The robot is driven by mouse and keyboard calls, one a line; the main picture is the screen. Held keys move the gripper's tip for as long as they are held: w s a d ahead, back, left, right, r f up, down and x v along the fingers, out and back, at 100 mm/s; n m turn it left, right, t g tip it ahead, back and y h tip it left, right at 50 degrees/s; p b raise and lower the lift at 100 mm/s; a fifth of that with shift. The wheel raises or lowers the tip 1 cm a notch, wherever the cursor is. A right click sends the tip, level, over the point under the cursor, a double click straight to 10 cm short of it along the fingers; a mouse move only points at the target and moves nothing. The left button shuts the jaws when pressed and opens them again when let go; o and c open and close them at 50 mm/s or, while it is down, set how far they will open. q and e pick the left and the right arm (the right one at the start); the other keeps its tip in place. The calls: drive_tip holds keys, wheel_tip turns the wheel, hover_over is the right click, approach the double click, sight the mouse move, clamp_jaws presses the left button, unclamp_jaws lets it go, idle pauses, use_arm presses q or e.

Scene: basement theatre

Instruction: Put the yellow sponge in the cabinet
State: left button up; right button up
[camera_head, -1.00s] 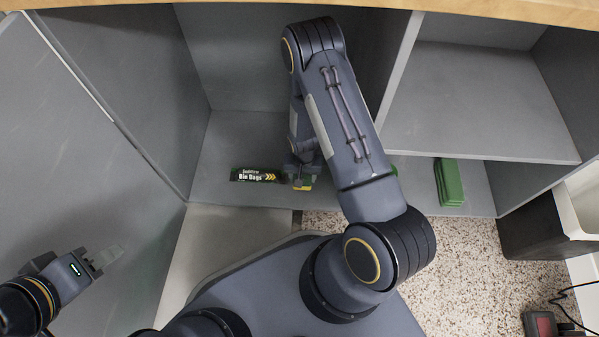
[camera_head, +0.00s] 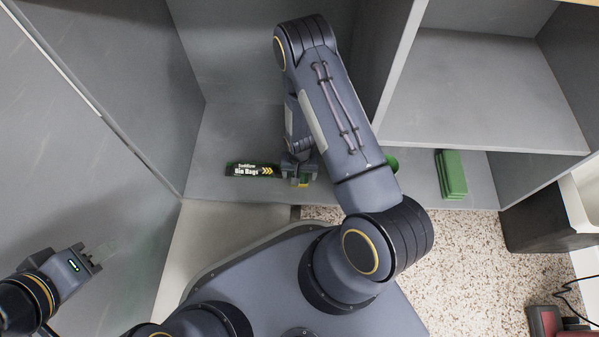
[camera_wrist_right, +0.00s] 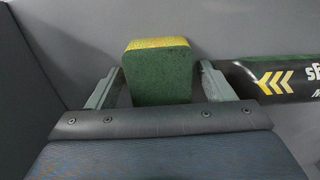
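The sponge (camera_wrist_right: 158,75), yellow on top with a green side, sits between the fingers of my right gripper (camera_wrist_right: 160,78) in the right wrist view. Narrow gaps show between it and both fingers, so the gripper is open around it. In the head view the sponge (camera_head: 301,182) is mostly hidden under my right gripper (camera_head: 300,176), low at the front of the open cabinet's floor (camera_head: 225,150). Whether it rests fully on the floor is hard to tell. My left gripper (camera_head: 88,258) is open and empty at the lower left, by the grey panel.
Green blocks (camera_head: 452,174) and a partly hidden green item (camera_head: 392,163) are further right. A shelf (camera_head: 480,95) and divider (camera_head: 400,70) bound the right.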

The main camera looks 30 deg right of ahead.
wheel_tip(320, 180, up, 8)
drive_tip(key=p, duration=0.4)
drive_tip(key=shift+f, duration=0.1)
idle(0.5)
